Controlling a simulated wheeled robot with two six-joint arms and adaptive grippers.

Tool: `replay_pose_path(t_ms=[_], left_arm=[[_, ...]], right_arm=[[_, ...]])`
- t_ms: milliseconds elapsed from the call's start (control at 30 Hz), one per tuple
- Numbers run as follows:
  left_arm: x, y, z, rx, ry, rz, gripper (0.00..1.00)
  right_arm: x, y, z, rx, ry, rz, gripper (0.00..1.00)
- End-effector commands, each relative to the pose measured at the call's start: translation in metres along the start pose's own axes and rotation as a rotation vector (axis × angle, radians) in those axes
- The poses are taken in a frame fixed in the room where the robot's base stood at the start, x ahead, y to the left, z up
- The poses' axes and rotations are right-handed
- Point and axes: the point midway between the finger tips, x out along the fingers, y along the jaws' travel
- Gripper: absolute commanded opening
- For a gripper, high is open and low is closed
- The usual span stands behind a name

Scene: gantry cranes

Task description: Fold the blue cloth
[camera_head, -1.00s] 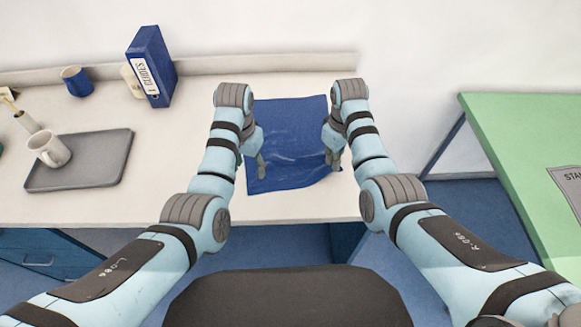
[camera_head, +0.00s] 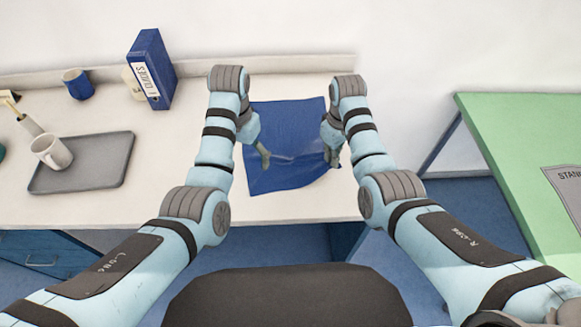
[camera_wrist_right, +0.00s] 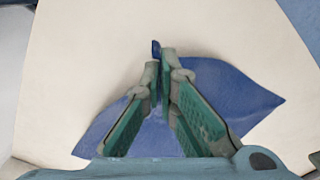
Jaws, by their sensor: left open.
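The blue cloth (camera_head: 290,180) lies on the white table between my two arms, mostly flat with some creases, its right side partly hidden by my right gripper. My left gripper (camera_head: 265,157) is over the cloth's left part, open; whether it touches the cloth is unclear. My right gripper (camera_head: 332,157) is at the cloth's right edge. In the right wrist view, the right gripper's fingers (camera_wrist_right: 159,75) meet at the tips with a small bit of blue cloth (camera_wrist_right: 235,95) poking out between them.
A grey tray (camera_head: 105,172) with a white mug (camera_head: 52,151) lies to the left. A blue binder (camera_head: 150,70) and a blue cup (camera_head: 77,84) stand at the back left. A green table (camera_head: 510,140) is at the right. White table (camera_head: 300,207) is bare in front of the cloth.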

Motion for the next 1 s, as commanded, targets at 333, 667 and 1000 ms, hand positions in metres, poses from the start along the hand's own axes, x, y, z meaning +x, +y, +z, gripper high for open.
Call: replay_pose_path(t_ms=[333,667,1000], left_arm=[[-0.001,0.0003,0.0003,0.001,-0.001,0.001,0.8],[-0.0008,0.0003,0.0003,0.001,-0.001,0.001,0.8],[-0.0008,0.0003,0.0003,0.001,-0.001,0.001,0.8]], right_arm=[[0.0013,0.0001,0.0,0.0,0.0,0.0,0.19],[0.0013,0.0001,-0.0001,0.0,0.0,0.0,0.36],[0.0013,0.0,-0.0001,0.0,0.0,0.0,0.55]])
